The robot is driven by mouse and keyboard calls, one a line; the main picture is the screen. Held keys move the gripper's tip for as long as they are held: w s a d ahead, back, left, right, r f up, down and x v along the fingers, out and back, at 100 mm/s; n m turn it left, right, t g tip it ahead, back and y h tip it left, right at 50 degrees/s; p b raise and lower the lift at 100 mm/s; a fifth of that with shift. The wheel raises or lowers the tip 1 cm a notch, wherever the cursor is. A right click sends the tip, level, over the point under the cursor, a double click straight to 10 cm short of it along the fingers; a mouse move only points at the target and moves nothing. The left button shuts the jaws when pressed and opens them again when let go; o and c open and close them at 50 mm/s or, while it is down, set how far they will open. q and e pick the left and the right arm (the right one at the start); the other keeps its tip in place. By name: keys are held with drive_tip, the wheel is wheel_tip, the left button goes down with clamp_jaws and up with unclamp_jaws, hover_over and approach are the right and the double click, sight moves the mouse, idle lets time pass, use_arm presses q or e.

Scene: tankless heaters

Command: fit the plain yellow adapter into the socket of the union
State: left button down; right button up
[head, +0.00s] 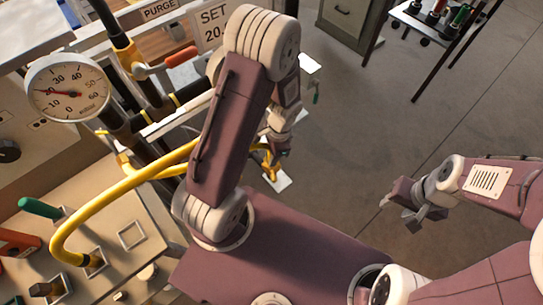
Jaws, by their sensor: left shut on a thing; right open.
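My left gripper (279,148) is partly hidden behind my own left arm. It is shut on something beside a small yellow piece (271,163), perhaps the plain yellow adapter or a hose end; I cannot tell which. A pale plate shows just below the yellow piece. My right gripper (411,216) is open and empty, over the floor at the right. I cannot make out the union or its socket; they may be hidden behind my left arm.
A yellow hose (92,208) arches from a beige panel (160,262) to behind my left arm. A pressure gauge (67,88), dark pipes and a red-handled valve (181,57) stand at upper left. A tool cart (447,22) stands far right. Floor between is clear.

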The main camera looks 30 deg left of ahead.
use_arm(q)
drive_tip(key=shift+f, duration=0.2)
drive_tip(key=shift+s+d+f+b, duration=0.1)
drive_tip(key=shift+s+f+b, duration=0.2)
drive_tip(key=shift+s+b, duration=0.15)
drive_tip(key=c, duration=1.1)
unclamp_jaws()
drive_tip(key=shift+f, duration=0.1)
drive_tip(key=shift+c, duration=0.2)
use_arm(e)
drive_tip(key=shift+s+f, duration=0.35)
drive_tip(key=shift+f, duration=0.05)
use_arm(q)
drive_tip(key=shift+r, duration=0.2)
drive_tip(key=r, duration=0.1)
drive_tip(key=w+r+p, duration=0.1)
drive_tip(key=r, duration=0.1)
drive_tip(key=r+p, duration=0.1)
drive_tip(key=r, duration=0.1)
drive_tip(key=shift+w+d, duration=0.15)
drive_tip(key=shift+w, duration=0.15)
drive_tip(key=r, duration=0.2)
drive_tip(key=r+p, duration=0.1)
drive_tip(key=shift+s+d+r, duration=0.1)
drive_tip(key=shift+d+r, duration=0.05)
drive_tip(key=shift+d, duration=0.1)
drive_tip(key=shift+a, duration=0.1)
use_arm(e)
drive_tip(key=r, duration=0.3)
drive_tip(key=shift+w, duration=0.35)
